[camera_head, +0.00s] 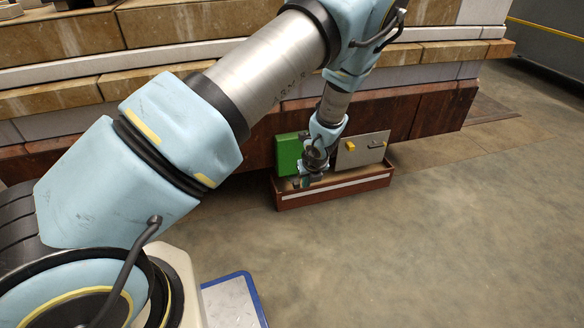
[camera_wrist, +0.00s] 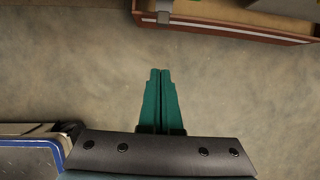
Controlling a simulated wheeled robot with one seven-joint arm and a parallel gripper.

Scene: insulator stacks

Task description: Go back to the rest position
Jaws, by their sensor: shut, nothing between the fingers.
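My gripper (camera_wrist: 160,98) shows in the wrist view as two green fingers side by side, shut with nothing between them. They hang over bare floor, with the red-brown box beyond their tips. In the head view my arm reaches from the lower left to the upper middle and then bends down. Its wrist end (camera_head: 313,160) is in front of the green and grey panels; the fingertips are hard to make out there.
A low red-brown box (camera_head: 335,190) stands on the floor against the stacks, with a green panel (camera_head: 288,155) and a grey panel with a yellow part (camera_head: 362,150). Layered stacks (camera_head: 180,25) fill the back. The floor (camera_head: 450,240) at right is clear.

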